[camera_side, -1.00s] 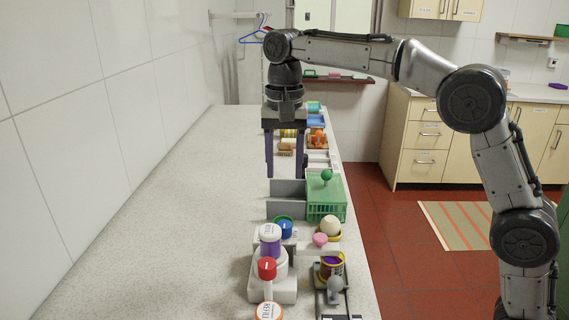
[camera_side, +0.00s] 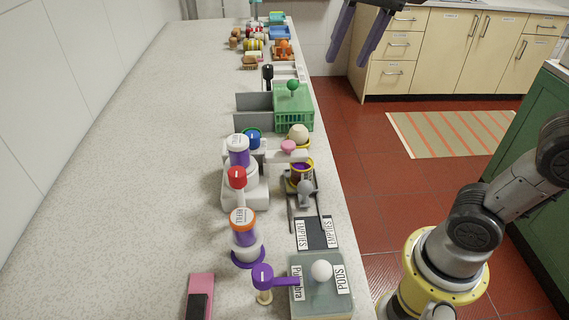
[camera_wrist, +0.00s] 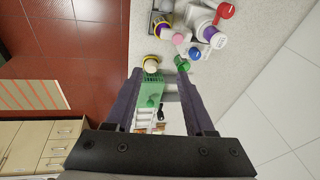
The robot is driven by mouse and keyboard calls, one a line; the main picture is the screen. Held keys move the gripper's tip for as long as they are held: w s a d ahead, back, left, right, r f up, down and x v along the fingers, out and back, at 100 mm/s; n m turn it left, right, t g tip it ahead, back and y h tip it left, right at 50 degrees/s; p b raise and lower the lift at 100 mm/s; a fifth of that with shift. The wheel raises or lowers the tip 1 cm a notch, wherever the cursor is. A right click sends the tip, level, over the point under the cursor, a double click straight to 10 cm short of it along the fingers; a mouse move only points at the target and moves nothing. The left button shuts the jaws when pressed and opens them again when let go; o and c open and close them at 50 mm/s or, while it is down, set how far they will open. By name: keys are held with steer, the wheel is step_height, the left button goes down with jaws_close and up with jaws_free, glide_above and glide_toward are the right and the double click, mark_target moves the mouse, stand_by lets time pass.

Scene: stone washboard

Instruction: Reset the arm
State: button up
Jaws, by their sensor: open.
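My gripper (camera_side: 362,40) shows at the top of the side view, over the red floor to the right of the counter. Its two dark purple fingers point down and are spread apart with nothing between them. In the wrist view my gripper (camera_wrist: 158,85) is open, and the fingers frame the counter objects from high above. My arm's lower links and yellow base show at the lower right of the side view. The upper part of my arm is out of the picture.
The stone counter (camera_side: 140,180) is clear on its left. A green cabinet (camera_side: 535,150) stands at right.

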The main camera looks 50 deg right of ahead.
steer(key=s+d+f+n+t, duration=0.1)
steer(key=s+f+n+t, duration=0.1)
steer(key=s+f+n, duration=0.6)
steer(key=s+f, duration=0.3)
steer(key=f, duration=0.3)
steer(key=shift+s+d+f, duration=0.2)
steer(key=shift+s+d, duration=0.05)
steer(key=shift+d, duration=0.15)
